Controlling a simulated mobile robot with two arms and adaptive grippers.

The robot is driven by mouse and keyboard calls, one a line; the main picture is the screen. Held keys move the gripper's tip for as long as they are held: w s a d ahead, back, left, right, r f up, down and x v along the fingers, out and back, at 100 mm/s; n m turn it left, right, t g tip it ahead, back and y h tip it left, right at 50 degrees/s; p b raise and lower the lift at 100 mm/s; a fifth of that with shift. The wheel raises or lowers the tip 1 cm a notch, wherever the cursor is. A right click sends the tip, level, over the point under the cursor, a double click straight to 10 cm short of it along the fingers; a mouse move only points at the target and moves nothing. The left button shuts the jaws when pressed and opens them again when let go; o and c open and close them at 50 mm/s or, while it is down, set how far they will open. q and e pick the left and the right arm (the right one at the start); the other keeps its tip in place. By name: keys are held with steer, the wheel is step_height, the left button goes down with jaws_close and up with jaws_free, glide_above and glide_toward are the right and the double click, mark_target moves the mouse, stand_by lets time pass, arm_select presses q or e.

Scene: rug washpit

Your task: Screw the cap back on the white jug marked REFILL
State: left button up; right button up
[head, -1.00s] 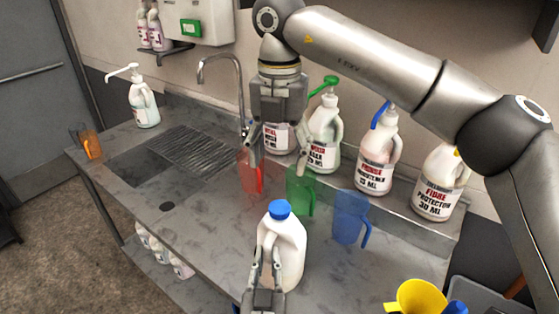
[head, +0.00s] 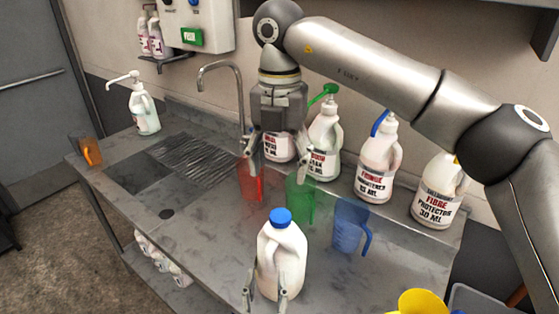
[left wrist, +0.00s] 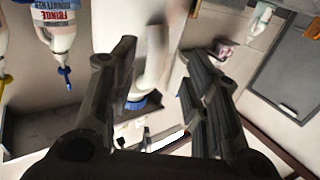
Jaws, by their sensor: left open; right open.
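The white jug (head: 284,255) stands upright near the front edge of the steel counter in the head view. A blue cap (head: 280,216) sits level on its mouth; I cannot tell how tight it is. No REFILL marking shows on the side facing me. My left gripper (head: 265,292) is open, low at the jug's near side, and appears apart from it. The jug (left wrist: 155,55) and blue cap (left wrist: 137,103) also show between its fingers in the left wrist view. My right gripper (head: 276,160) is open and empty, farther back, above the red and green measuring jugs.
Red (head: 252,180), green (head: 300,200) and blue (head: 350,226) measuring jugs stand behind the white jug. Labelled bottles, including fibre protector (head: 437,195), line the back ledge. A sink (head: 140,180) is left, an orange jug (head: 88,151) beyond. A yellow vessel (head: 420,301) is at lower right.

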arm_select(q)
steer(key=s, duration=0.8)
steer(key=shift+s, duration=0.2)
steer(key=shift+a+r, duration=0.1)
